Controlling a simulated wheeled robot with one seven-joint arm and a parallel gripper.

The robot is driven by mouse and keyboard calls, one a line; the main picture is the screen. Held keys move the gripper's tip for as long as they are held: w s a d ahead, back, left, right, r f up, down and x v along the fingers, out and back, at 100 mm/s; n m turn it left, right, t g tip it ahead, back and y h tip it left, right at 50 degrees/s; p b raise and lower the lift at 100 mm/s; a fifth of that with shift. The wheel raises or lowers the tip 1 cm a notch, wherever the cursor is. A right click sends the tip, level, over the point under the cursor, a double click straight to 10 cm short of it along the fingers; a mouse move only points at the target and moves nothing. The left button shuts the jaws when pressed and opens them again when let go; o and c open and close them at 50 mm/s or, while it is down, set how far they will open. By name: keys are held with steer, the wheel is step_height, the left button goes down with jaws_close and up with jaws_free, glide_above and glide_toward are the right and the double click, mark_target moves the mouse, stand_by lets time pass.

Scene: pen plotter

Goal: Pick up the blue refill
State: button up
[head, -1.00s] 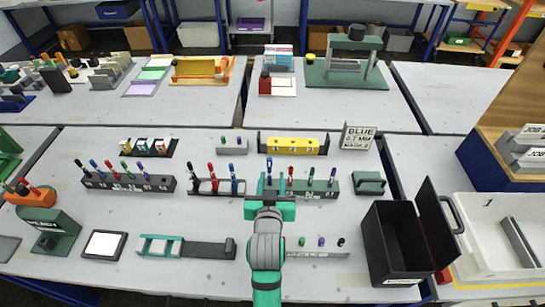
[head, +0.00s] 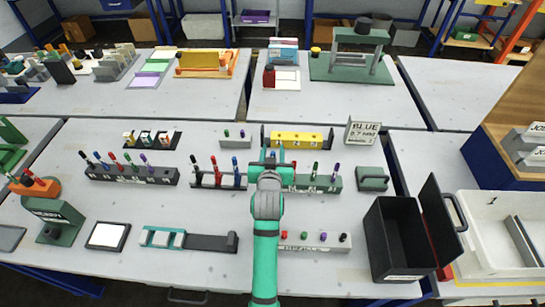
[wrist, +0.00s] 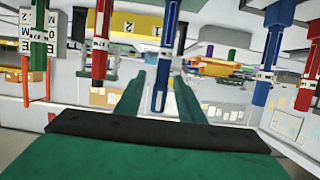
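A blue refill (wrist: 168,30) stands in the middle of the wrist view, which looks upside down. My gripper (wrist: 160,88) is open, with its two green fingers apart on either side of this refill in the picture. I see no finger touching it, and how deep it lies between them is unclear. In the head view my gripper (head: 272,157) is over the left end of the green rack (head: 333,184) and hides that part. A second blue refill (wrist: 270,42) stands to the right in the wrist view, and in the head view it is in the dark middle rack (head: 205,181).
A red refill (wrist: 102,38) and a green refill (wrist: 39,40) stand beside the blue one. A black open box (head: 395,240) stands at the right front.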

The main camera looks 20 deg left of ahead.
steer(key=shift+w+f, duration=0.1)
steer(key=shift+w, duration=0.25)
steer(key=shift+c, duration=0.3)
jaws_close()
step_height(320, 180, up, 28)
stand_by(0.4)
